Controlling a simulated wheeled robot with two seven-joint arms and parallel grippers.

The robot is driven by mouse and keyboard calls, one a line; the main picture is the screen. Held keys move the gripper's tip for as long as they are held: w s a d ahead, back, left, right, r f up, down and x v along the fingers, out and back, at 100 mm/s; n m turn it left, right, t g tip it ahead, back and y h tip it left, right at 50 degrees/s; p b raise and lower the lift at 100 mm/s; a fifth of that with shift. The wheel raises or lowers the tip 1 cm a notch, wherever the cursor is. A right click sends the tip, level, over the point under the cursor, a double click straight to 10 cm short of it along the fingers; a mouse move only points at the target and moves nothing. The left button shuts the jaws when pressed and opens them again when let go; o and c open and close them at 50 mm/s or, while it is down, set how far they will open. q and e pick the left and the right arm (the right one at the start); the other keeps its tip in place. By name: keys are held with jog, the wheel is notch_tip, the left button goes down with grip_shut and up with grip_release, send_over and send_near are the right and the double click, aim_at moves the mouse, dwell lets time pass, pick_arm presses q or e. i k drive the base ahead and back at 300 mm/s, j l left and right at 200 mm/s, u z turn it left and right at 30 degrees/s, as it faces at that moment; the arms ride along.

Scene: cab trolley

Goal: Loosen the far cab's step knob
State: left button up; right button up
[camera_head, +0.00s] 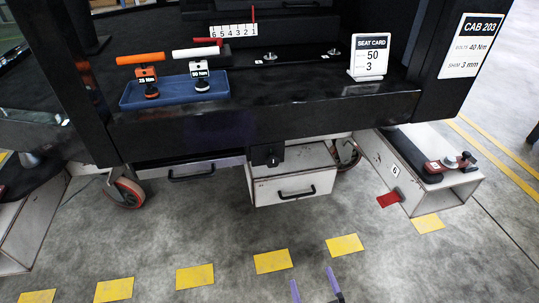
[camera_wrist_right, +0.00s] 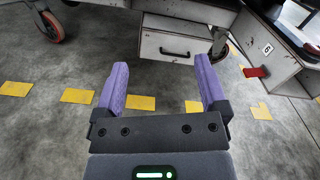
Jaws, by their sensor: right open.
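A white step box (camera_head: 437,208) marked 6 stands at the right under the cab frame. On its dark top are a black knob with a red tag (camera_head: 433,172) and a small metal and black knob or lever (camera_head: 466,160). The box also shows at the right of the right wrist view (camera_wrist_right: 264,57). Another step (camera_head: 22,215) with a silver knob (camera_head: 30,159) is at the far left. I cannot tell which step is the far cab's. My right gripper (camera_head: 314,285) is open and empty over the floor, well apart from both; its purple fingers fill the right wrist view (camera_wrist_right: 162,75). My left gripper is out of view.
A blue tray (camera_head: 175,92) holds an orange and a white torque tool. A seat card (camera_head: 369,57) and the CAB 203 sign (camera_head: 471,45) stand right. A red block (camera_head: 388,200) sticks out by the step. The floor in front is free.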

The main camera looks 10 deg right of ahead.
aim_at(273, 161)
jog(key=i, duration=0.85)
